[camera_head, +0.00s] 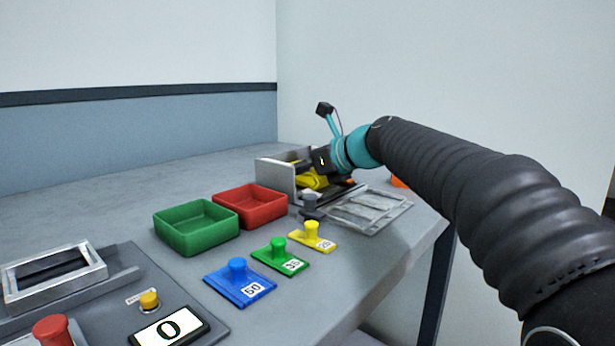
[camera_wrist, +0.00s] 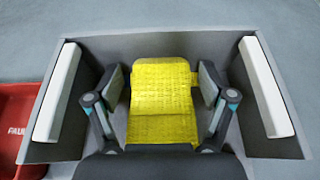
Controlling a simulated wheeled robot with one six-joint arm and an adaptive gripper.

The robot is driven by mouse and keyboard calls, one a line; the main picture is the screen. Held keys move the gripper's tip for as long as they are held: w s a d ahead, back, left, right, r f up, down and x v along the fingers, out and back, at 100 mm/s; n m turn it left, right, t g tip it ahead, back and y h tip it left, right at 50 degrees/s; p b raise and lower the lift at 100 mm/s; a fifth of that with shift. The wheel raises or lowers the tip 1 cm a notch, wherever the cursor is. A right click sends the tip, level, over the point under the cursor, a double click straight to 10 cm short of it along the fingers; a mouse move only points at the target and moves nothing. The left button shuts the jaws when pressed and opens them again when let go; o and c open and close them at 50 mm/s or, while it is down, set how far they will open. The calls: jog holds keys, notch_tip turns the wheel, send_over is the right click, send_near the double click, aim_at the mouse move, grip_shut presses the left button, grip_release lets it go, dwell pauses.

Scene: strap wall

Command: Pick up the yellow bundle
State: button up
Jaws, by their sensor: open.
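The yellow bundle (camera_wrist: 162,98) lies flat in the grey holder (camera_wrist: 215,45) in the wrist view, with a ribbed strap-like surface. In the head view the yellow bundle (camera_head: 311,180) shows partly, with my arm's end covering the rest. My gripper (camera_wrist: 163,85) is open, with one finger on each side of the bundle. The right finger looks very near or touching the bundle's edge; I cannot tell whether it touches. The gripper (camera_head: 318,168) is low at the holder in the head view, and its fingers are hard to make out there.
White pads (camera_wrist: 57,92) line the holder's side walls, close outside the fingers. A red bin (camera_head: 250,205) and a green bin (camera_head: 196,227) stand left of the holder. Blue (camera_head: 239,283), green (camera_head: 280,257) and yellow (camera_head: 312,237) knobbed plates and a grey frame (camera_head: 370,209) lie in front.

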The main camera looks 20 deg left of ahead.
jog(key=c, duration=1.2)
jog(key=shift+f, duration=0.1)
jog(key=shift+c, duration=0.6)
